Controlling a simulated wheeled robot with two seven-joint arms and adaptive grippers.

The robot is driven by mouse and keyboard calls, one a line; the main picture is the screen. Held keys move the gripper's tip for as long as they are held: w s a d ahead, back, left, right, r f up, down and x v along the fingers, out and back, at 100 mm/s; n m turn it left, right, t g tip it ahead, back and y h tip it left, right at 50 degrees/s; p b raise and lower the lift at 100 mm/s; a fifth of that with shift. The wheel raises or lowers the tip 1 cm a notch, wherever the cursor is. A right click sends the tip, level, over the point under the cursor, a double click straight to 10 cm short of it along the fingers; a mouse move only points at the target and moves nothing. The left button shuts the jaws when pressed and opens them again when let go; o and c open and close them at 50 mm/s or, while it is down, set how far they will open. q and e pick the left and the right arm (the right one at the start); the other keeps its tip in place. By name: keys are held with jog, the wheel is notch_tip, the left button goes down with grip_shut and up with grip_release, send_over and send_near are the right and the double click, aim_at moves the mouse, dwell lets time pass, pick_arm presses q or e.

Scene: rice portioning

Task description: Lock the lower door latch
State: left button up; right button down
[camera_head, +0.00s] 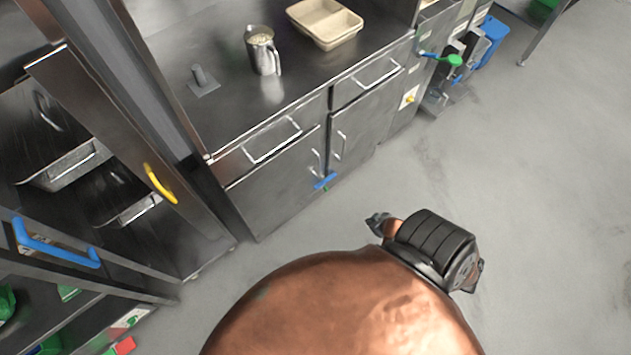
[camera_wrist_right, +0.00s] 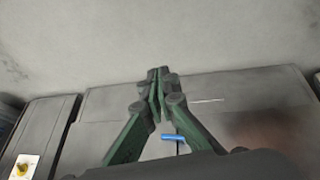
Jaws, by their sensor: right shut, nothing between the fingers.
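Whether the latch is locked cannot be told. My left gripper is out of view.
The steel cabinet (camera_head: 275,187) has drawers and door handles. A metal jug (camera_head: 262,55) and a beige tray (camera_head: 316,42) stand on its top. Shelving with a yellow handle (camera_head: 160,184) is at left. Grey floor (camera_head: 540,200) is clear at right.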

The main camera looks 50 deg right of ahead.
jog(key=w+r+m+t+y+b, duration=0.15)
jog(key=w+r+b, duration=0.35)
jog(key=w, duration=0.5)
jog(key=w+r+n+t+b, duration=0.1)
jog(key=w+r+t+b, duration=0.2)
jog(key=w+r, duration=0.55)
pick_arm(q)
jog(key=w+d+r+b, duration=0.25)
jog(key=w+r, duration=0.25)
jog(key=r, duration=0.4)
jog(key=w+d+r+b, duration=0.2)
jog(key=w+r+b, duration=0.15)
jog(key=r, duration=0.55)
pick_arm(e)
send_over(319, 184)
jog(key=s, duration=0.3)
notch_tip(319, 184, down, 9)
notch_tip(319, 184, down, 3)
jog(key=shift+a+f+m+g+b, duration=0.1)
jog(key=shift+f+m+g+b, duration=0.15)
jog(key=shift+b, duration=0.85)
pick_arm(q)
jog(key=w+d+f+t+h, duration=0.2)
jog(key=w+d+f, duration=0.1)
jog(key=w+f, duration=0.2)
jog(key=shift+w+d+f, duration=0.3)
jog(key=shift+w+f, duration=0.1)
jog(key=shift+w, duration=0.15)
